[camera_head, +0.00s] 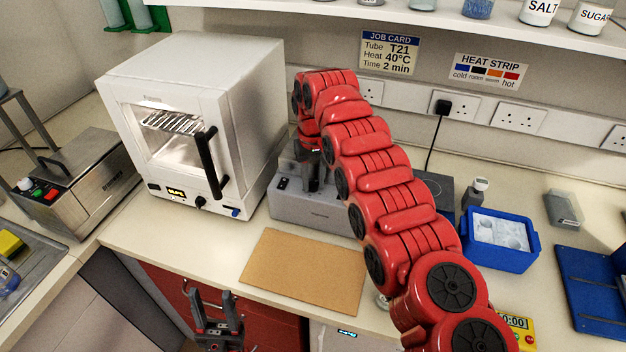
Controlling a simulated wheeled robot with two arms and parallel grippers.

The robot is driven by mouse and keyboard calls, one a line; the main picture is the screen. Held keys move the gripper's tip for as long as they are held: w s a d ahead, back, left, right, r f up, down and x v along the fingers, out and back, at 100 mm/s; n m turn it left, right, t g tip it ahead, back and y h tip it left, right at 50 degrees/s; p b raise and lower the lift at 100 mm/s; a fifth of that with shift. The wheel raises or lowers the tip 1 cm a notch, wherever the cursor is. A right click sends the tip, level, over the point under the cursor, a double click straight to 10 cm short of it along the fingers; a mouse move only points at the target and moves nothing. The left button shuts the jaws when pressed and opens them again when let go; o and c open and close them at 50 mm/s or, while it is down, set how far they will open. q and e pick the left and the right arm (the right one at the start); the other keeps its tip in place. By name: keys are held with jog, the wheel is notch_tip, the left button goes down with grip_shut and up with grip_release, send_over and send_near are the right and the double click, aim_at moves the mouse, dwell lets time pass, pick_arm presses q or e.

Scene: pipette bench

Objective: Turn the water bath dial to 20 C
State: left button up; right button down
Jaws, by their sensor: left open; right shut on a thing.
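A grey bench unit (312,208) with a small dark switch on its top stands in the middle, partly behind my red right arm. It may be the water bath, but its label is too small to read. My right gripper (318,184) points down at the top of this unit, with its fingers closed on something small. The fingers and arm hide what is held, and no dial or scale reading can be made out there. My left gripper (217,332) is open and empty at the bottom, in front of the bench edge.
A white oven (245,110) stands left of the grey unit; a steel unit (95,185) with red and green buttons is further left. A brown mat (300,272) lies bare in front. A blue ice tub (500,255) and a bottle (474,192) stand right.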

jog(key=n+p, duration=0.1)
jog(key=n, duration=0.4)
jog(key=shift+w+r+n, duration=0.1)
jog(key=shift+r+n, duration=0.05)
jog(key=shift+n, duration=0.15)
jog(key=n+p, duration=0.1)
jog(key=n, duration=0.4)
jog(key=shift+w+d+n, duration=0.1)
jog(key=shift+w+n, duration=0.05)
jog(key=shift+n, duration=0.15)
jog(key=c, duration=0.9)
grip_release()
jog(key=o, duration=0.3)
jog(key=shift+d, duration=0.1)
